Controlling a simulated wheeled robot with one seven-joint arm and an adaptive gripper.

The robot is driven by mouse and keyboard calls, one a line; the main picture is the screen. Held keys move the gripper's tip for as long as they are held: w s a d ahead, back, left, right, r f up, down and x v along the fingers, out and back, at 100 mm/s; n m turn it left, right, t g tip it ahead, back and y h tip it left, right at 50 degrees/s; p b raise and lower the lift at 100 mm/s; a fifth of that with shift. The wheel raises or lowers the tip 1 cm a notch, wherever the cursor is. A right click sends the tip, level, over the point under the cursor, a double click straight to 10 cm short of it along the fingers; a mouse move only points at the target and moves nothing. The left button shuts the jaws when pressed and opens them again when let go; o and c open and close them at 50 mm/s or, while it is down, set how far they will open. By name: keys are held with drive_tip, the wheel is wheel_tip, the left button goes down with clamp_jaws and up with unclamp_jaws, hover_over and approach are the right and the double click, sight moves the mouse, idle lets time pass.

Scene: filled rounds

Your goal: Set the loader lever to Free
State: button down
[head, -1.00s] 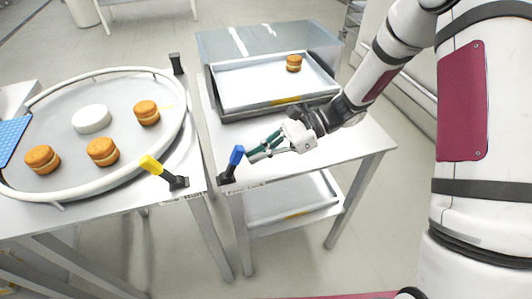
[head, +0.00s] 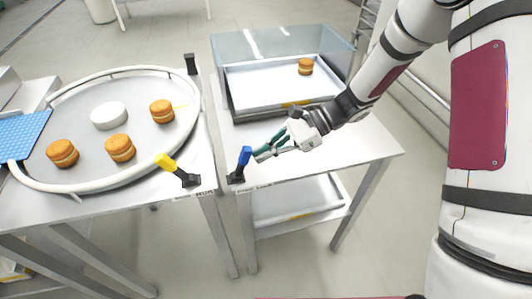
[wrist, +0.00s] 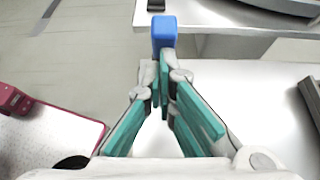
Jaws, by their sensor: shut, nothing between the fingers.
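A lever with a blue handle (head: 245,155) stands on a black base at the front left corner of the right-hand table, its handle tilted slightly right. A lever with a yellow handle (head: 166,162) leans left at the front right corner of the left-hand table. Small labels lie by both bases, too small to read surely. My gripper (head: 258,156) is shut and empty, its green fingers just right of the blue handle. In the wrist view the blue handle (wrist: 164,32) is straight beyond my fingertips (wrist: 162,62); I cannot tell whether they touch.
A round rimmed turntable (head: 85,165) on the left holds several filled rounds and a white disc (head: 109,116). A metal tray (head: 262,92) with one round (head: 305,66) sits behind my gripper under a clear cover.

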sight(248, 150)
drive_tip(key=shift+s+a+r+h+p, duration=0.25)
drive_tip(key=shift+a+r+h+p, duration=0.3)
drive_tip(key=shift+p, duration=0.2)
drive_tip(key=a+r+h+p, duration=0.1)
drive_tip(key=p, duration=0.1)
drive_tip(key=s+a+t+h+p, duration=0.1)
drive_tip(key=h+p, duration=0.1)
drive_tip(key=shift+a+r, duration=0.35)
drive_tip(key=shift+r, duration=0.05)
drive_tip(key=h, duration=0.1)
drive_tip(key=a+h+p, duration=0.1)
drive_tip(key=a+t+h+p, duration=0.1)
drive_tip(key=shift+s+a+r, duration=0.15)
drive_tip(key=shift+s+a, duration=0.05)
drive_tip(key=shift+s, duration=0.05)
drive_tip(key=shift+a+p, duration=0.5)
drive_tip(key=shift+a, duration=0.05)
drive_tip(key=shift+s, duration=0.1)
drive_tip(key=shift+d+r, duration=0.15)
drive_tip(key=shift+d, duration=0.2)
drive_tip(key=d, duration=0.1)
drive_tip(key=w+d+r+p, duration=0.1)
drive_tip(key=shift+d+r, duration=0.15)
drive_tip(key=shift+d, duration=0.2)
drive_tip(key=v, duration=1)
drive_tip(key=shift+a+b, duration=0.25)
drive_tip(key=shift+b, duration=0.15)
